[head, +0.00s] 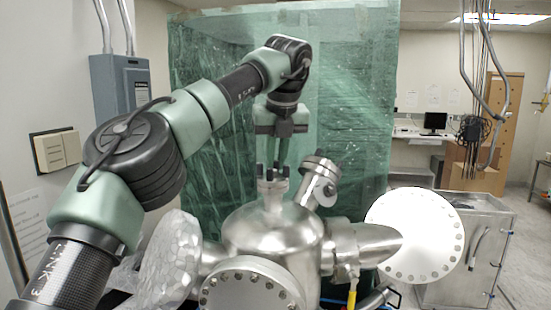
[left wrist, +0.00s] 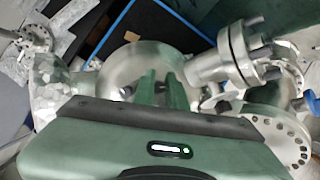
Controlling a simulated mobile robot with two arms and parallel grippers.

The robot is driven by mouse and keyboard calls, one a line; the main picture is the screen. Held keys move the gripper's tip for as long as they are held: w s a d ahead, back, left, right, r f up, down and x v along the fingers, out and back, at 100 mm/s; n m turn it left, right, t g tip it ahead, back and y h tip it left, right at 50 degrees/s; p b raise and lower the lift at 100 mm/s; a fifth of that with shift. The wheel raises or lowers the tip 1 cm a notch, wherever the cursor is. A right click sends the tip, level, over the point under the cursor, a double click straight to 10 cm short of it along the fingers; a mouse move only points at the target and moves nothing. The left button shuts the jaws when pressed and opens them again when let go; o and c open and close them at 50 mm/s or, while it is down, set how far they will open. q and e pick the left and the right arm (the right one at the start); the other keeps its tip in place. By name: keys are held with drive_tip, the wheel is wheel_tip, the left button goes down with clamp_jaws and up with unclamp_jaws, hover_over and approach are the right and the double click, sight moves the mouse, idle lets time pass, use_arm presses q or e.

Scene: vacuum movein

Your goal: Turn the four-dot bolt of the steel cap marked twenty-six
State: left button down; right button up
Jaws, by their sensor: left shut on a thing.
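A steel vacuum chamber (head: 265,228) stands in front of me. A small round cap (head: 272,186) with dark bolts sits on its top neck. My left gripper (head: 279,168) points straight down at this cap, with its fingertips at the bolts on its rim. In the left wrist view the green fingers (left wrist: 161,88) are close together, shut on a bolt, which they largely hide. A second, tilted port with a bolted cap (head: 318,180) is just right of it; it also shows in the left wrist view (left wrist: 250,50). I cannot read any number or dots. My right gripper is not in view.
A large bolted flange (head: 415,235) sticks out right and a foil-wrapped port (head: 172,258) left. A round flange (head: 250,290) faces me. A yellow-handled valve (head: 351,298) hangs below. A green curtain (head: 350,100) is behind; a steel cabinet (head: 470,240) stands right.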

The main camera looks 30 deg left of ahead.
use_arm(q)
drive_tip(key=shift+r+n+g+y+p, duration=0.15)
drive_tip(key=shift+n+y+p, duration=0.1)
drive_tip(key=shift+n, duration=0.55)
drive_tip(key=shift+r+n+g+y+p, duration=0.15)
drive_tip(key=shift+n+p, duration=0.05)
drive_tip(key=shift+n, duration=1)
drive_tip(key=c, duration=1.7)
unclamp_jaws()
drive_tip(key=shift+c, duration=0.2)
drive_tip(key=shift+s+d, duration=0.2)
drive_tip(key=shift+d, duration=0.2)
drive_tip(key=shift+a, duration=0.1)
